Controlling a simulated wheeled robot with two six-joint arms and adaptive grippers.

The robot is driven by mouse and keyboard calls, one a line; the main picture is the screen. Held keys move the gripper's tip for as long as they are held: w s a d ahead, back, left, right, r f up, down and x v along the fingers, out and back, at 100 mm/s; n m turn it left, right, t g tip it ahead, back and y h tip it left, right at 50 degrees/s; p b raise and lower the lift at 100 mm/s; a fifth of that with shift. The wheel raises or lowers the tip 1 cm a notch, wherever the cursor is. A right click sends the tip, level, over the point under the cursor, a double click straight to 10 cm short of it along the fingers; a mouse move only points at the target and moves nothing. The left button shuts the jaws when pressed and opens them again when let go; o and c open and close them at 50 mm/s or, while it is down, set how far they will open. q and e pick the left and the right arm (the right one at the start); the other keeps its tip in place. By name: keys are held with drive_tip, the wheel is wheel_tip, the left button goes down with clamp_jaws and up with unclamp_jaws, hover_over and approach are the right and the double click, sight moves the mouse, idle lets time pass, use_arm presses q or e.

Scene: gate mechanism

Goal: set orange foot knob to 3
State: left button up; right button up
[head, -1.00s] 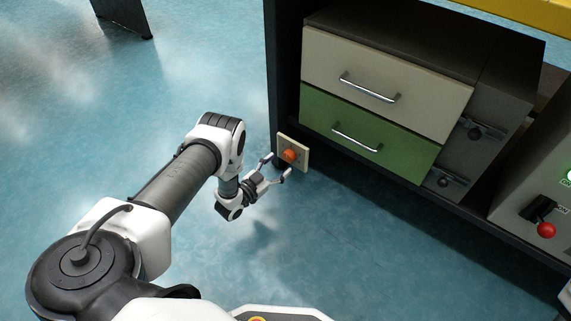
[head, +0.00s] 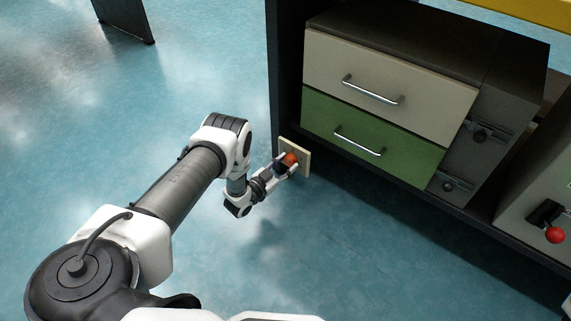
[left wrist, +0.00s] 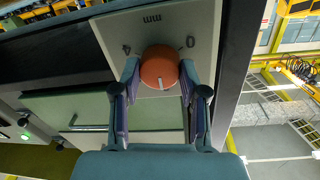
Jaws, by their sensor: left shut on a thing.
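The orange foot knob (head: 290,158) is round and sits on a pale square plate (head: 304,152) low on the dark post of the bench. In the left wrist view the knob (left wrist: 160,68) has a white pointer line on its face, and the plate (left wrist: 118,30) has dark marks around the knob, including one like a 0 at its right. My left gripper (head: 284,164) is shut on the knob. In the left wrist view its two fingers (left wrist: 159,85) lie on either side of the knob. My right gripper is in neither view.
A cabinet with a beige drawer (head: 385,85) and a green drawer (head: 370,135) stands right of the plate, both closed with metal handles. A red-knobbed lever (head: 555,235) is at the far right. The blue floor (head: 350,250) in front is clear.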

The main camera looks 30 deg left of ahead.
use_arm(q)
drive_tip(key=shift+r, duration=0.1)
drive_tip(key=shift+r+m+p, duration=0.15)
drive_tip(key=shift+m+p, duration=0.8)
drive_tip(key=shift+m, duration=0.35)
drive_tip(key=m+p, duration=0.1)
drive_tip(key=m, duration=0.1)
drive_tip(key=shift+m+p, duration=0.3)
drive_tip(key=shift+p, duration=0.05)
drive_tip(key=m+p, duration=0.1)
drive_tip(key=m, duration=0.2)
drive_tip(key=shift+p, duration=0.4)
drive_tip(key=shift+m+y+p, duration=0.4)
drive_tip(key=shift+m+p, duration=0.15)
drive_tip(key=shift+m, duration=1.05)
drive_tip(key=o, duration=1.2)
drive_tip(key=shift+w, duration=0.1)
drive_tip(key=shift+c, duration=0.2)
